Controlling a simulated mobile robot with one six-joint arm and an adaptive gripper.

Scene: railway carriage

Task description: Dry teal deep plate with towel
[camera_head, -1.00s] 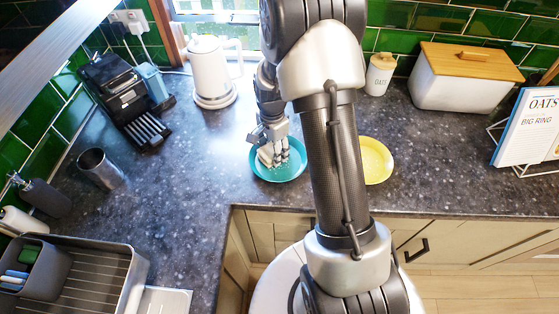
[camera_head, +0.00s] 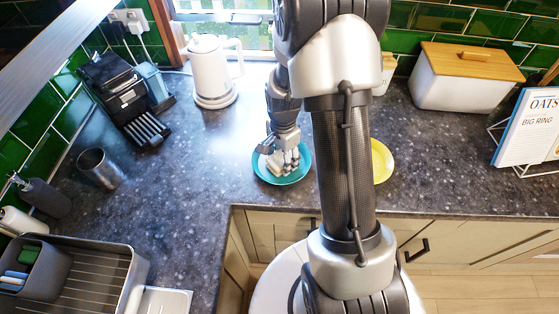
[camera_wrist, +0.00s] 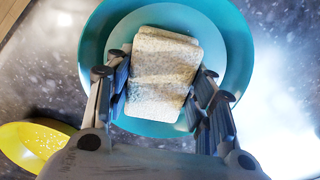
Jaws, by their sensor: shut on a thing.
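The teal deep plate (camera_head: 265,172) lies on the dark countertop, left of my arm in the head view. In the wrist view the teal plate (camera_wrist: 232,45) fills the upper middle. My gripper (camera_head: 284,160) is over the plate, shut on a folded pale speckled towel (camera_wrist: 163,70). My gripper's fingers (camera_wrist: 160,100) sit on both sides of the towel in the wrist view. The towel is over the inside of the plate. I cannot tell whether it touches the plate's surface.
A yellow plate (camera_head: 381,162) lies to the right, partly behind my arm. A white kettle (camera_head: 211,72), coffee machine (camera_head: 120,92) and metal cup (camera_head: 100,168) stand to the left. A bread bin (camera_head: 463,80) and book on a stand (camera_head: 530,128) are at right. A dish rack (camera_head: 80,275) is at lower left.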

